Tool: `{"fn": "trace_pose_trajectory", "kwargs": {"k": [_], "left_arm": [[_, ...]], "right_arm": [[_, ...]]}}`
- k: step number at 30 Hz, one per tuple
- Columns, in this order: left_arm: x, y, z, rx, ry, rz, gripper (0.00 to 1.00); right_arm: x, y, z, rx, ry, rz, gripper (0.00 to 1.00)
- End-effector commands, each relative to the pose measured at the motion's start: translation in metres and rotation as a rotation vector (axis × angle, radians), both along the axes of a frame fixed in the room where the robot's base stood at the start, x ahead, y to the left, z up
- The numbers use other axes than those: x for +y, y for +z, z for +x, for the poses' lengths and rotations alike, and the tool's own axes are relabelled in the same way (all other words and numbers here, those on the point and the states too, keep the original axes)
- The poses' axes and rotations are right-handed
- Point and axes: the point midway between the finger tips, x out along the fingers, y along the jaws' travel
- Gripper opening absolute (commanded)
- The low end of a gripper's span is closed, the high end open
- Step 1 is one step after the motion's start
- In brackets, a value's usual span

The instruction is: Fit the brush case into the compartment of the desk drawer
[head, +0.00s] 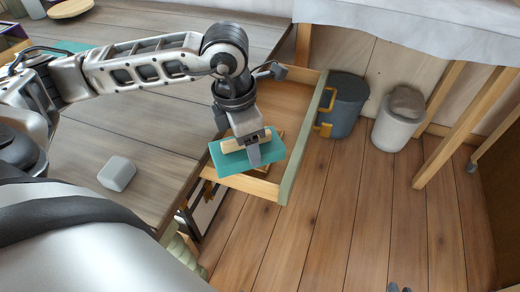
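The teal brush case (228,161) is in the head view, tilted in the picture, over the near part of the open desk drawer. A cream-coloured bar lies along its top. The desk drawer (285,188) is wooden with a grey-green front and a yellow handle. The case and the gripper hide part of its inside, so the compartment shows only partly. I cannot tell whether the case touches the drawer.
The grey desk top (150,125) lies left of the drawer, with a pale grey block (117,173) on it. A dark bin (346,104) stands close to the drawer front, beside a white bin (398,120). Open plank floor (350,220) lies in front.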

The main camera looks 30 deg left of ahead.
Motion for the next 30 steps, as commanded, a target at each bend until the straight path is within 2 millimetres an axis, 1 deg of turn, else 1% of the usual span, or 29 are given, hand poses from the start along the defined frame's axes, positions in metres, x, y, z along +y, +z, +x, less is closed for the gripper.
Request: {"fn": "trace_pose_trajectory", "kwargs": {"k": [1,3,6,10,13,15,17,20,26,27,30], "left_arm": [[0.003,-0.001,-0.002,0.000,0.129,0.001,0.33],[0.007,-0.002,-0.005,-0.001,0.314,0.000,0.33],[0.011,-0.003,-0.008,-0.002,0.539,0.000,0.33],[0.015,-0.003,-0.011,-0.001,0.740,-0.002,0.33],[0.017,-0.004,-0.011,0.000,0.824,-0.001,0.33],[0.018,-0.005,-0.007,0.000,0.853,-0.002,0.33],[0.020,-0.009,0.002,0.001,0.862,-0.002,0.33],[0.026,-0.018,0.023,0.001,0.864,-0.002,0.33],[0.038,-0.040,0.071,0.001,0.863,-0.002,0.33],[0.040,-0.045,0.081,0.001,0.861,-0.003,0.33],[0.044,-0.068,0.095,0.003,0.858,-0.001,0.33]], "right_arm": [[0.000,0.000,0.000,-0.001,-0.001,0.002,0.17],[0.000,0.000,0.001,-0.003,-0.001,0.004,0.17],[0.001,0.001,0.001,-0.006,-0.002,0.007,0.17],[0.001,0.003,0.002,-0.010,-0.003,0.009,0.17],[0.001,0.003,0.002,-0.011,-0.003,0.009,0.17],[0.001,0.003,0.002,-0.010,-0.003,0.009,0.17],[0.000,0.004,0.001,-0.009,-0.003,0.008,0.17],[0.000,0.005,0.001,-0.008,-0.003,0.005,0.17],[-0.001,0.002,-0.001,0.005,-0.002,-0.006,0.17],[-0.001,0.001,-0.002,0.007,-0.003,-0.007,0.17],[-0.001,-0.002,-0.002,0.008,-0.003,-0.007,0.17]]}}
